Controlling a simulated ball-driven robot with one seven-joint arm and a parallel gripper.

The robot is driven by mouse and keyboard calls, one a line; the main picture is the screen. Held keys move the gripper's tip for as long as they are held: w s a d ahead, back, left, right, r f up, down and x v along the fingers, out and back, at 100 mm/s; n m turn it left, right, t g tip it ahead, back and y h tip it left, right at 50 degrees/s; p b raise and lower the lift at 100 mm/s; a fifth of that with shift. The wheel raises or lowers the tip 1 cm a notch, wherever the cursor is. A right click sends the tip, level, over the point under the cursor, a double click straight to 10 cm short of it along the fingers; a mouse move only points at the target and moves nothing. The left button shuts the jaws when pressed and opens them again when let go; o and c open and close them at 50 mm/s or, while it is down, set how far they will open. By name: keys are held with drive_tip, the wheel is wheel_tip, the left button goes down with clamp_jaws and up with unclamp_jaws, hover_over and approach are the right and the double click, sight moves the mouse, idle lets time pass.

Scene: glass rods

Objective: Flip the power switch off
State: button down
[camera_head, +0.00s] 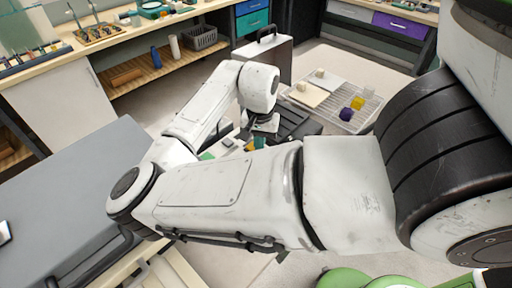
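I cannot make out a power switch in this view; it may be hidden behind my arm or too small to tell. My gripper (258,132) is at the end of my white arm near the middle of the picture, pointing down over a dark, cluttered patch. Its fingers are small and partly hidden, so I cannot tell whether it is open or shut. Small yellow and green items (259,142) show just below it; I cannot tell whether it touches them.
A wire tray (368,112) with small purple and yellow blocks lies right of my gripper. A handled case (281,55) stands behind it. A grey surface (60,195) fills the left. Wooden-topped benches with tools line the back. Pale floor shows between them.

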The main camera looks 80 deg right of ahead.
drive_tip(key=shift+r+p, duration=3)
drive_tip(key=shift+r, duration=0.45)
drive_tip(key=shift+s, duration=0.1)
